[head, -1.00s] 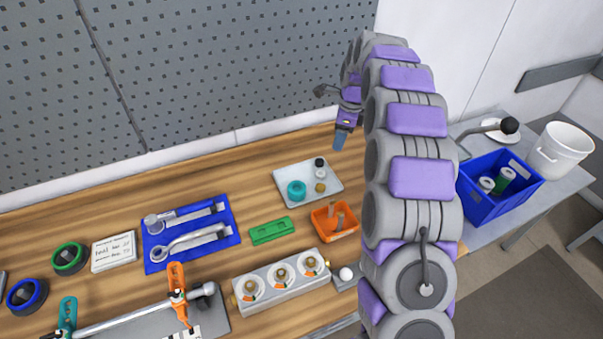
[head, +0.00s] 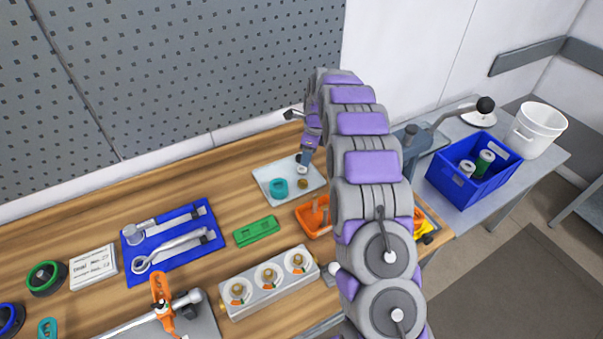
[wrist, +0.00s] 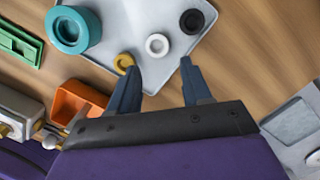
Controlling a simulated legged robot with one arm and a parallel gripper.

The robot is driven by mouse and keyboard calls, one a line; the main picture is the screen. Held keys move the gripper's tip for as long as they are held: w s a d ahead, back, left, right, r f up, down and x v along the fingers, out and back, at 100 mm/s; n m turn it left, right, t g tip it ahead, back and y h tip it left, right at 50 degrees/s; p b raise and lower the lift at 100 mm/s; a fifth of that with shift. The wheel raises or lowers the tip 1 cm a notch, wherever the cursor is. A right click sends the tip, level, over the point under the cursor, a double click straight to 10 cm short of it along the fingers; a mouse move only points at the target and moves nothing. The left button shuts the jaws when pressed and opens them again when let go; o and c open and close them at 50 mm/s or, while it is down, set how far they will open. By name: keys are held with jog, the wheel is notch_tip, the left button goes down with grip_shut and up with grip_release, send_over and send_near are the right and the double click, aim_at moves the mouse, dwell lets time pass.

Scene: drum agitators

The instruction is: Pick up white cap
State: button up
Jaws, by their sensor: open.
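The white cap (wrist: 157,45) is a small ring-shaped piece on a light grey tray (wrist: 140,18). In the wrist view it lies just beyond and between the two fingertips, apart from them. My gripper (wrist: 158,66) is open and empty, with one finger on each side of the cap's line. In the head view the cap (head: 302,170) shows at the gripper's tip (head: 303,160), partly hidden by it. A brass ring (wrist: 124,62) lies close to the left fingertip. A black cap (wrist: 191,22) lies beyond the right fingertip.
A teal ring (wrist: 73,30) stands on the tray's left part. A green block (head: 256,231) and an orange bin (head: 312,215) are near the tray. A blue crate (head: 478,192) and a white bucket (head: 536,132) stand on the right-hand table.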

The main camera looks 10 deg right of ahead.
aim_at(302, 169)
jog(key=shift+f, duration=0.65)
jog(key=f, duration=0.1)
jog(key=a+f+b, duration=0.1)
jog(key=f, duration=0.2)
jog(key=shift+w+a+f+b, duration=0.25)
jog(key=shift+a+f+b, duration=0.05)
jog(key=shift+f+b, duration=0.1)
jog(key=shift+r, duration=0.1)
jog(key=c, duration=0.8)
